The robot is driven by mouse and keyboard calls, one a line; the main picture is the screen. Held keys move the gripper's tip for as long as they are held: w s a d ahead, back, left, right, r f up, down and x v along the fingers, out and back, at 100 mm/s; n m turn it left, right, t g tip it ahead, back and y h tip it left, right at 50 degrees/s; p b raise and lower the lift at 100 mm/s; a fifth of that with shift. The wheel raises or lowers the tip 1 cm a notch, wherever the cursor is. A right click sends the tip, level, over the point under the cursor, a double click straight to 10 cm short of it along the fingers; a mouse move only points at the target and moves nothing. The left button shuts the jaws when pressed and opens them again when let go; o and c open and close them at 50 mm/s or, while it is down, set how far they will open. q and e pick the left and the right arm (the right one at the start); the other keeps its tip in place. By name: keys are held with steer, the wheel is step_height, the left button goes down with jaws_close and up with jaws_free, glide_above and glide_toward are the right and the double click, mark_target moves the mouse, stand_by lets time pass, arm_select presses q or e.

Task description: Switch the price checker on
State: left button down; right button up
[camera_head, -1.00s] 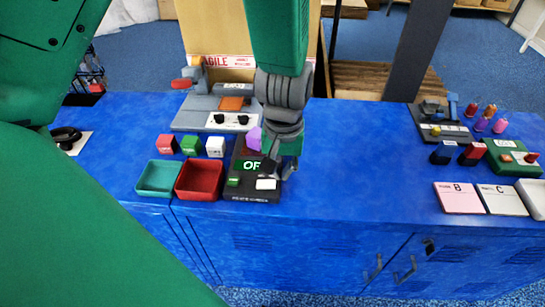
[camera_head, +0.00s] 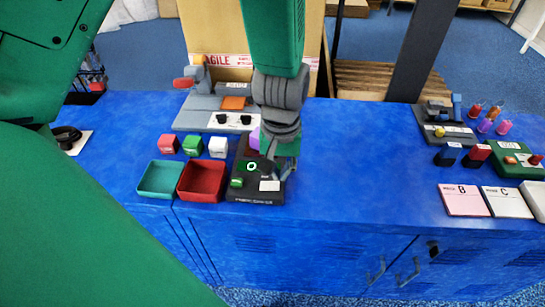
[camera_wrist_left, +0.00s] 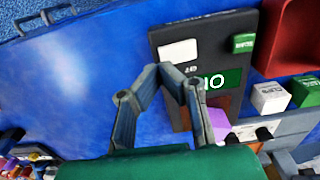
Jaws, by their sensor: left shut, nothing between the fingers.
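The price checker (camera_head: 243,193) is a dark box near the front edge of the blue counter. It has a green display (camera_head: 251,167), a small green block (camera_head: 236,183) and a white pad (camera_head: 269,186). My left gripper (camera_head: 268,172) is over its right side and hides part of the display. In the left wrist view the price checker (camera_wrist_left: 215,45) is upside down, and its green display (camera_wrist_left: 222,80) seems to read "ON", partly behind a finger. The left gripper (camera_wrist_left: 162,70) is shut and empty there; contact with the box cannot be told. My right gripper is out of view.
A teal tray (camera_head: 160,193) and a red tray (camera_head: 202,196) stand left of the price checker, with small red, green and white blocks behind. A grey device (camera_head: 205,115) is at the back. Cards and other devices are far right. The counter's middle is clear.

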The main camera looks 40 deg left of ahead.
mark_target(270, 186)
arm_select(q)
steer(key=shift+a+f, duration=0.15)
steer(key=shift+a, duration=0.5)
steer(key=shift+d, duration=1.05)
steer(key=shift+a+f, duration=0.15)
steer(key=shift+a, duration=0.35)
steer(key=shift+a+f, duration=0.25)
steer(key=shift+a, duration=0.1)
steer(key=shift+d+f+b, duration=0.2)
steer(key=shift+d+b, duration=0.2)
steer(key=shift+d, duration=0.3)
steer(key=shift+a+f, duration=0.35)
steer(key=shift+a, duration=0.2)
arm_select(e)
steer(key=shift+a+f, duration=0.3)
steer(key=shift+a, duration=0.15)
arm_select(q)
steer(key=shift+f, duration=0.1)
